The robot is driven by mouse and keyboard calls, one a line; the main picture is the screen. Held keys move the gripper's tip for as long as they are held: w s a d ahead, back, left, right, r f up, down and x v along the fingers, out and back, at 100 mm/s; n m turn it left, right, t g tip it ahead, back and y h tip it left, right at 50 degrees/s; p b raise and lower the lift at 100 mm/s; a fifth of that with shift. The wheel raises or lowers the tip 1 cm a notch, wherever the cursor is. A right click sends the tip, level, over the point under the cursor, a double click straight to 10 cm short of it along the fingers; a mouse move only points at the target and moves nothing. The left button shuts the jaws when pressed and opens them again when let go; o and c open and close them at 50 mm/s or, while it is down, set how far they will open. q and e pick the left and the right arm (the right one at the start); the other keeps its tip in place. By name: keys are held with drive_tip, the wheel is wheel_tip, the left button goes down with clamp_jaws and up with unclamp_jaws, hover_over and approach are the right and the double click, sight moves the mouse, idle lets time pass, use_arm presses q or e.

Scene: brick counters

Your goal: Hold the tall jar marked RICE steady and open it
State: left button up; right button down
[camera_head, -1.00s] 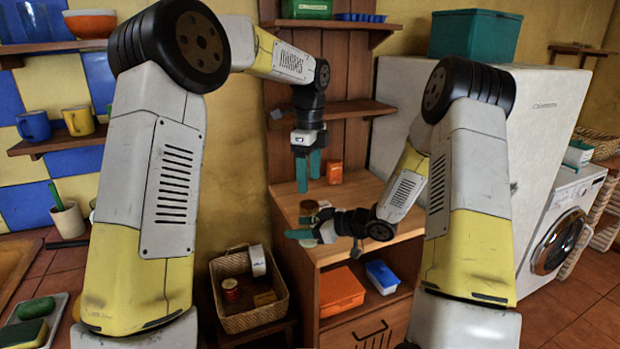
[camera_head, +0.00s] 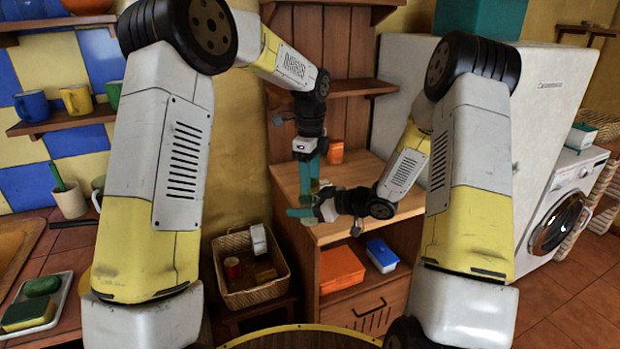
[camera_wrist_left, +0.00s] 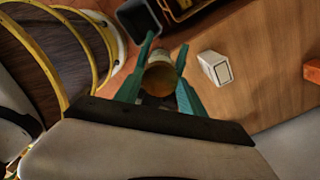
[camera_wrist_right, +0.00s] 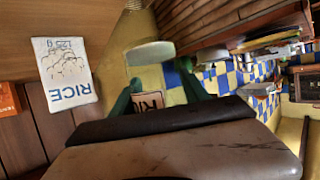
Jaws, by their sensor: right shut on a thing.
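The RICE jar shows from above in the left wrist view, its round brown lid (camera_wrist_left: 161,78) between the teal fingers of my left gripper (camera_wrist_left: 166,42). These fingers look open around the lid; whether they touch it I cannot tell. My right gripper (camera_wrist_right: 158,88) is shut on the jar, whose label (camera_wrist_right: 149,102) shows part of the word RICE. In the head view my left gripper (camera_head: 309,180) points down above my right gripper (camera_head: 306,212), which reaches in sideways. The grippers hide most of the jar there.
A white RICE packet (camera_wrist_right: 66,75) stands close to the jar on the wooden counter (camera_head: 370,185); it also shows in the left wrist view (camera_wrist_left: 215,68). An orange box (camera_head: 335,152) stands further back. A wicker basket (camera_head: 237,297) is below left. The counter's right part is clear.

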use_arm(q)
clamp_jaws()
drive_tip(key=n, duration=0.6)
drive_tip(key=shift+n, duration=0.3)
drive_tip(key=o, duration=0.9)
unclamp_jaws()
drive_tip(key=shift+c, duration=0.2)
drive_tip(key=shift+r, duration=0.15)
